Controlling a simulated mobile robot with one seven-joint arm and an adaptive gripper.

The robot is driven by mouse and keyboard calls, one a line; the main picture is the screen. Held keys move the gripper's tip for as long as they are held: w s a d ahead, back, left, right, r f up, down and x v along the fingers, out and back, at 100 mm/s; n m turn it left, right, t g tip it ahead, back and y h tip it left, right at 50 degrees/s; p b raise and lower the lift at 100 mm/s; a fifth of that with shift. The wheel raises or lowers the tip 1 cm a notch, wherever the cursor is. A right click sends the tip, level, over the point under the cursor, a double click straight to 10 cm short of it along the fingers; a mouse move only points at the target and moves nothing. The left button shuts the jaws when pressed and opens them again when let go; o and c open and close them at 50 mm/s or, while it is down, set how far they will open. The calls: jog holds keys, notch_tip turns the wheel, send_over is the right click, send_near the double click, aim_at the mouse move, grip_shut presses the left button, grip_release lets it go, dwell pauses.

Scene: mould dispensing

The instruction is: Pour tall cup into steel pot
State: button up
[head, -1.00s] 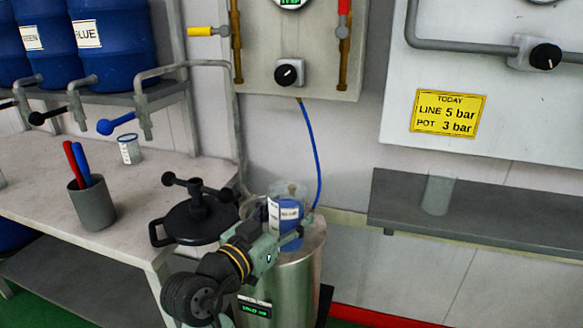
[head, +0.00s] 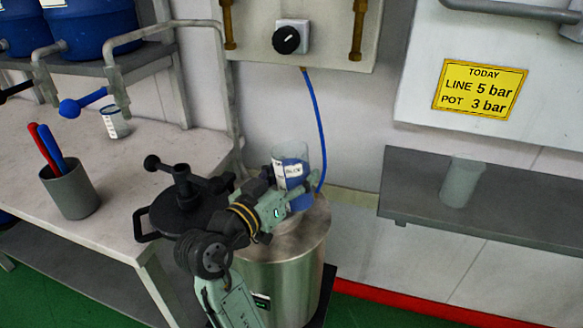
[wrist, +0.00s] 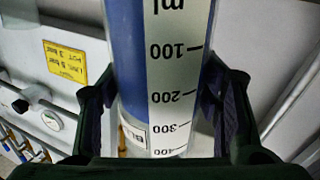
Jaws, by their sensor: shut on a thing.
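The tall cup (head: 290,172) is a clear cylinder with a white scale label and blue liquid inside. In the wrist view the tall cup (wrist: 175,80) stands between the fingers, with marks from 100 to 400 ml. My gripper (head: 298,190) is shut on it and holds it above the steel pot. The cup looks nearly upright, tilted slightly.
A black clamp lid (head: 185,210) lies at the table's right corner. A grey holder (head: 70,192) with red and blue sticks and a small cup (head: 115,122) stand on the table. A blue hose (head: 316,130) hangs behind the pot. A grey shelf (head: 520,205) is at right.

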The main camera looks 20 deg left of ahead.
jog(key=n+p, duration=0.1)
jog(key=d+n, duration=0.1)
jog(key=n, duration=0.1)
jog(key=shift+s+d+f+n+p, duration=0.1)
jog(key=shift+s+f+n+p, duration=0.05)
jog(key=shift+f+n+p, duration=0.2)
jog(key=n+p, duration=0.1)
jog(key=n, duration=0.1)
jog(key=f+n+p, duration=0.1)
jog(key=n, duration=0.1)
jog(key=shift+d+f+n, duration=0.15)
jog(key=shift+f+n, duration=0.05)
jog(key=shift+n, duration=0.05)
jog(key=shift+a+n+p, duration=0.3)
jog(key=shift+n+p, duration=0.25)
jog(key=shift+n, duration=0.25)
jog(key=shift+a+n+p, duration=0.25)
jog(key=shift+n+p, duration=0.3)
jog(key=shift+n, duration=0.25)
jog(key=shift+w+a+r+n+p, duration=0.1)
jog(key=shift+r+n+p, duration=0.05)
jog(key=shift+n+p, duration=0.6)
jog(key=shift+w+a+r+n+p, duration=0.1)
jog(key=shift+n+p, duration=0.45)
jog(key=shift+p, duration=0.4)
